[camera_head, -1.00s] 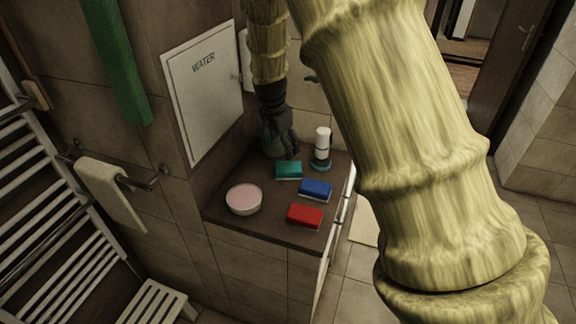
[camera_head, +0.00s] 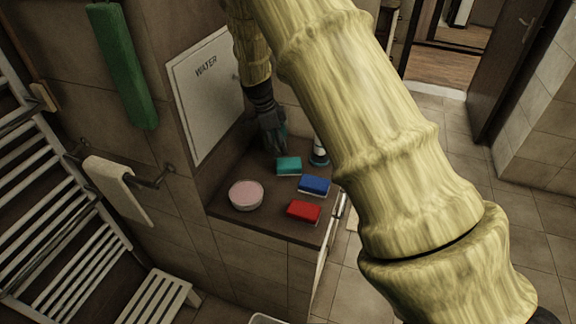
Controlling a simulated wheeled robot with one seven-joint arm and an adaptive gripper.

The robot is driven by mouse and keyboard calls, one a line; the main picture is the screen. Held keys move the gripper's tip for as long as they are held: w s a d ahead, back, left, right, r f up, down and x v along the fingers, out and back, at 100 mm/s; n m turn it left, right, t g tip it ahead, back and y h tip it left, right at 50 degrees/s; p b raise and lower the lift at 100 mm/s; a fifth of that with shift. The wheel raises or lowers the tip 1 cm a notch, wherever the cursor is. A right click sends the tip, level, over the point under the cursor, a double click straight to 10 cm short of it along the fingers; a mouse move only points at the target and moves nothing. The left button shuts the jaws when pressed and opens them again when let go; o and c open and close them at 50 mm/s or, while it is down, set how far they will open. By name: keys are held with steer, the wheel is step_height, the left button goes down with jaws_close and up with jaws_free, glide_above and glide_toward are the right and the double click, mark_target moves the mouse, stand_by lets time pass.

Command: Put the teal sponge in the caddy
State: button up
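The teal sponge (camera_head: 289,166) lies on the dark countertop (camera_head: 225,216), near its back. My gripper (camera_head: 274,146) points down just behind and left of the sponge, apart from it in the picture. Its dark fingers are small and dim, so I cannot tell whether they are open or shut. A dull greenish shape shows beside the fingers; I cannot tell what it is. I cannot make out a caddy for certain in this view. My arm covers part of the area to the right of the counter.
A blue sponge (camera_head: 314,184), a red sponge (camera_head: 304,211) and a bowl with pink contents (camera_head: 246,195) stand on the counter. A bottle (camera_head: 319,152) is partly hidden behind my arm. The WATER panel (camera_head: 207,95) rises at the left. Bare counter lies between bowl and sponges.

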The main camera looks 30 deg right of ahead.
mark_target(288, 163)
steer(key=p+x, duration=0.1)
steer(key=x, duration=0.3)
steer(key=shift+r, duration=0.1)
steer(key=shift+s+d+f+p, duration=0.2)
steer(key=shift+s+f+p, duration=0.15)
steer(key=shift+f+p, duration=0.45)
steer(key=shift+p+x, duration=0.65)
steer(key=shift+x, duration=1.15)
steer(key=shift+f, duration=0.3)
steer(key=c, duration=0.9)
steer(key=shift+r, duration=0.15)
